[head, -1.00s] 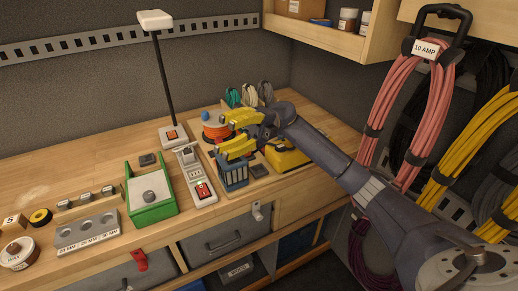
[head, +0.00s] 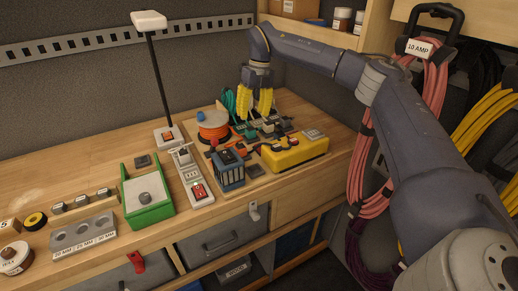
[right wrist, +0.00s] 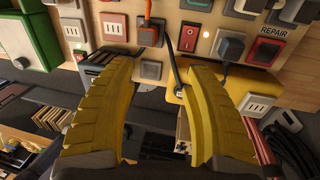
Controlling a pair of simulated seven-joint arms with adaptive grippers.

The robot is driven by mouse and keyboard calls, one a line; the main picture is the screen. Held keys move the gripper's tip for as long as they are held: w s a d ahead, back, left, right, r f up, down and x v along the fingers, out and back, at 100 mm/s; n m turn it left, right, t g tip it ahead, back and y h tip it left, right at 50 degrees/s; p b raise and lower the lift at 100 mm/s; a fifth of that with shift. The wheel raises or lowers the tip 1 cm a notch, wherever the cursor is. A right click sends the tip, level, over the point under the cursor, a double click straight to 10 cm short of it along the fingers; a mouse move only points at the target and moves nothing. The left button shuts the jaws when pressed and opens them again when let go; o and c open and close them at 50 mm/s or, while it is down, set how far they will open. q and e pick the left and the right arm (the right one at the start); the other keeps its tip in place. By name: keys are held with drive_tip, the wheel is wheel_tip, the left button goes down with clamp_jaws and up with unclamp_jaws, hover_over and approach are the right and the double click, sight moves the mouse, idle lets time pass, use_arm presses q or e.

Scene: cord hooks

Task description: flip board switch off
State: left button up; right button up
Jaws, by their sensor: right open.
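A white power strip (head: 187,172) lies on the bench between the green-sided tray and the wooden board (head: 262,187). A red rocker switch (head: 199,191) sits at its near end; its position is too small to tell. My left gripper is not in view.
On or by the board are an orange spool (head: 213,131), a blue-black box (head: 229,172) and a yellow block (head: 292,157). A lamp (head: 150,21) stands behind the strip. The green-sided tray (head: 151,213) is to its left. Coiled cords hang at right.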

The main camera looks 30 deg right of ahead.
drive_tip(key=shift+h, duration=0.9)
drive_tip(key=d+f, duration=0.1)
drive_tip(key=f, duration=0.4)
drive_tip(key=d+f, duration=0.1)
drive_tip(key=f, duration=0.5)
drive_tip(key=d+f, duration=0.1)
drive_tip(key=f, duration=0.4)
drive_tip(key=shift+s+d+f, duration=0.15)
drive_tip(key=shift+s+d, duration=0.05)
drive_tip(key=shift+s, duration=0.2)
clamp_jaws()
